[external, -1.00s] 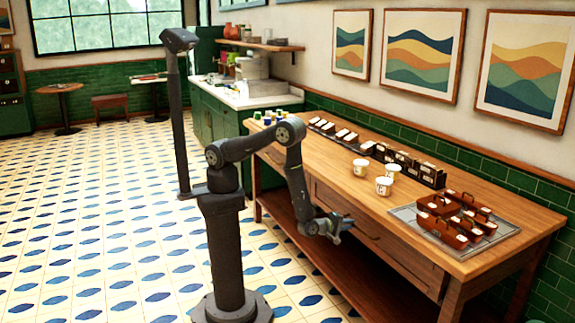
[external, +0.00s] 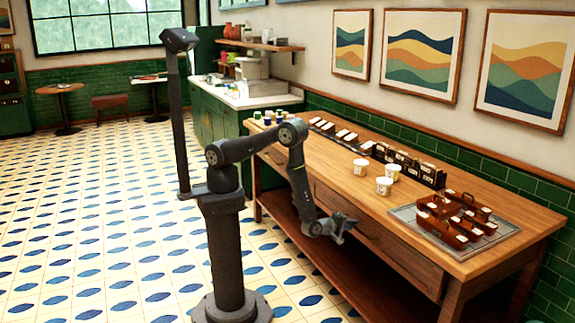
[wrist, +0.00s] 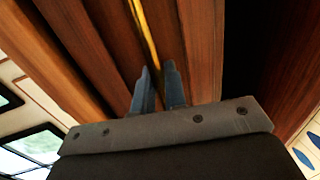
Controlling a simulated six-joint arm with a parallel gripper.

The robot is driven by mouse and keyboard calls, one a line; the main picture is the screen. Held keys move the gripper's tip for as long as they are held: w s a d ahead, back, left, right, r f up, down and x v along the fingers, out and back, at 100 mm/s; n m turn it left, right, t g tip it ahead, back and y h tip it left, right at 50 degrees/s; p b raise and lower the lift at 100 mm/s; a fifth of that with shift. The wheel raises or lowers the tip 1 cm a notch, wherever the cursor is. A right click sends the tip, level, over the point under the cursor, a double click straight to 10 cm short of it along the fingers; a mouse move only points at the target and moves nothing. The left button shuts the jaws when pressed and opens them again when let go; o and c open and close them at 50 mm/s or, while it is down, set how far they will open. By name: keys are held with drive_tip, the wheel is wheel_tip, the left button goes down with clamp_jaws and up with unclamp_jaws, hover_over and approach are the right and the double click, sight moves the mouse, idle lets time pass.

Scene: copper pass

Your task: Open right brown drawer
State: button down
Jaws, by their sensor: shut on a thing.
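The right brown drawer (external: 395,262) is set in the front of the wooden table, below its top. Its front looks flush or nearly so in the external view; I cannot tell of a small gap. My gripper (external: 350,228) is at the drawer's front, toward its left part. In the wrist view, my gripper (wrist: 160,75) has its two fingers close together at a thin brass handle (wrist: 146,32) on brown wood. The gripper is shut on this handle. The fingers hide the handle's near end, and the handle is too small to make out in the external view.
The table top (external: 330,165) holds white cups (external: 384,186), a grey tray (external: 475,254) of brown boxes, and rows of dark boxes. A lower shelf (external: 340,275) runs beneath the drawers. The tiled floor left of my base is clear.

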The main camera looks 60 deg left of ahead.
drive_tip(key=f+v, duration=0.2)
drive_tip(key=v, duration=1)
drive_tip(key=s+f+v, duration=0.1)
drive_tip(key=f+v, duration=0.2)
drive_tip(key=v, duration=0.9)
drive_tip(key=f+v, duration=0.2)
drive_tip(key=v, duration=1.1)
drive_tip(key=shift+s+f, duration=0.25)
drive_tip(key=shift+f, duration=0.1)
drive_tip(key=c, duration=1.8)
unclamp_jaws()
drive_tip(key=shift+c, duration=0.2)
drive_tip(key=v, duration=1.7)
drive_tip(key=shift+s, duration=0.25)
drive_tip(key=x, duration=1.7)
drive_tip(key=shift+w, duration=0.3)
